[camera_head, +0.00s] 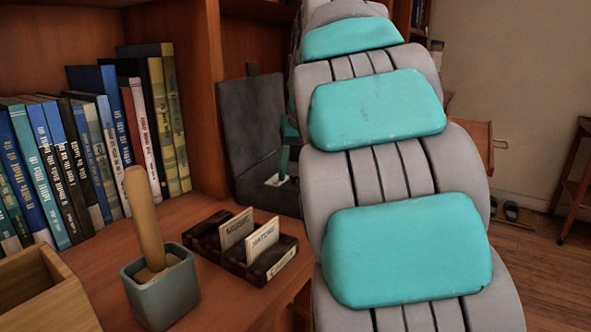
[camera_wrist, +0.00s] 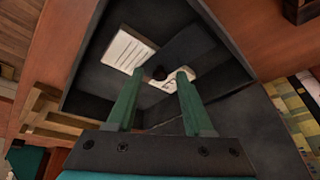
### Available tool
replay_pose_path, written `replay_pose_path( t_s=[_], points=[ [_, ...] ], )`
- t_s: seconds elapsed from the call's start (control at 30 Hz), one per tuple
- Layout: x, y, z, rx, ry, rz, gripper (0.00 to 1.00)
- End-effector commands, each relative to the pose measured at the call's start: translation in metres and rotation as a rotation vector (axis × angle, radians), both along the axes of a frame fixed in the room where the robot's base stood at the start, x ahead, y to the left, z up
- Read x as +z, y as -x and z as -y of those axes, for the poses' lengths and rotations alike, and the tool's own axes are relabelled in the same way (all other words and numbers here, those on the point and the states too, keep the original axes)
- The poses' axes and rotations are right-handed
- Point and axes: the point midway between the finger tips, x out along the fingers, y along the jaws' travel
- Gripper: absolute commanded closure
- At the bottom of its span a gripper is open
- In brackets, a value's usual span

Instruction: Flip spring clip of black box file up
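The black box file (camera_head: 251,115) stands on the shelf behind my arm in the head view, its lid raised. The wrist view looks down into the box file (camera_wrist: 88,78), where a lined white sheet (camera_wrist: 128,50) lies at the upper left. A pale piece with a small dark knob (camera_wrist: 159,72), seemingly the spring clip (camera_wrist: 170,84), lies near my fingertips. My gripper (camera_wrist: 161,74) has its two green fingers apart, reaching into the box, the knob showing between their tips. Contact cannot be told. In the head view my arm hides part of the box and most of my gripper.
A dark card rack (camera_head: 205,238) with two upright label cards stands in front of the box file. A grey pot (camera_head: 165,293) with a wooden-handled tool is nearer. A row of books (camera_head: 75,165) stands left, and a wooden box (camera_head: 40,290) is at the lower left.

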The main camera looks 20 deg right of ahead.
Motion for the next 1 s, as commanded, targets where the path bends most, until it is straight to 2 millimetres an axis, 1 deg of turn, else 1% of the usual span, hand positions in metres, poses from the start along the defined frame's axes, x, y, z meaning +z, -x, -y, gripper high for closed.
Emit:
replay_pose_path(
  t_s=[0.03, 0.07, 0.43, 1.0],
  points=[
    [0.0, 0.0, 0.0, 0.0, 0.0, 0.0, 0.55],
    [0.0, 0.0, 0.0, 0.0, 0.0, 0.0, 0.59],
    [0.0001, 0.0001, 0.0, 0.0, 0.0, 0.0, 1.0],
    [0.0001, 0.0001, -0.0001, 0.0, 0.0, 0.0, 1.0]
  ],
)
